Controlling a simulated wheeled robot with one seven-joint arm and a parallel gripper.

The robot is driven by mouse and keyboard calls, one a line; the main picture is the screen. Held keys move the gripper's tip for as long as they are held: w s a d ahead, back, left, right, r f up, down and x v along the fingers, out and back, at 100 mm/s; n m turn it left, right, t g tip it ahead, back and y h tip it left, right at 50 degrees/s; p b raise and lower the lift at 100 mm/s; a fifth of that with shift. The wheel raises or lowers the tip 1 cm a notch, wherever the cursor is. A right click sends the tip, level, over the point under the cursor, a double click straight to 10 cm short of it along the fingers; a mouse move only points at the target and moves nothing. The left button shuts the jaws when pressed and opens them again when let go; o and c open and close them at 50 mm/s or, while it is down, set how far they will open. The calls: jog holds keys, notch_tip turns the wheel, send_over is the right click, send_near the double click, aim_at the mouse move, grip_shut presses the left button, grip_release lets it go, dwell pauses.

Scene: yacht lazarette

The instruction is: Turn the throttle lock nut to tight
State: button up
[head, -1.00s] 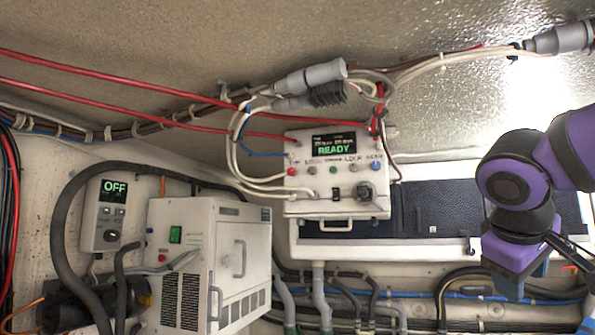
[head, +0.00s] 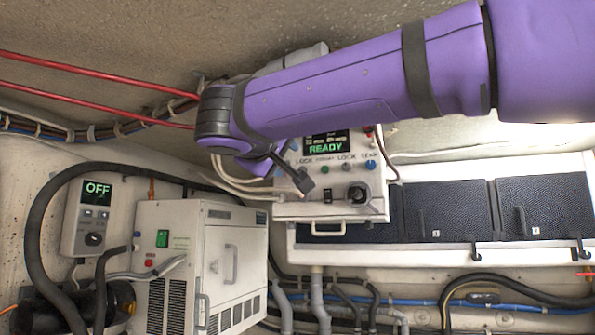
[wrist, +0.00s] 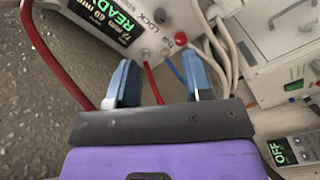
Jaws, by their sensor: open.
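The white control box (head: 335,208) hangs on the wall with a READY screen (head: 325,146), a row of small coloured knobs and a black knob (head: 357,193) at its lower right. LOCK labels show above the row, but I cannot tell which part is the throttle lock nut. My gripper (head: 290,174) is in front of the box's left part and hides its left knobs in the head view. In the wrist view my gripper (wrist: 161,82) is open with nothing between its fingers. A red knob (wrist: 181,39) shows beyond the fingertips, apart from them.
A white cabinet (head: 205,265) and a wall unit reading OFF (head: 92,215) stand at left. Cables (wrist: 215,45) run close beside the fingers. A dark panelled shelf (head: 445,212) lies right of the box. My arm covers the upper cable connectors.

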aim_at(300, 169)
jog(key=x, duration=1)
jog(key=shift+w+d, duration=0.15)
jog(key=shift+w, duration=0.05)
jog(key=shift+f, duration=0.1)
grip_shut()
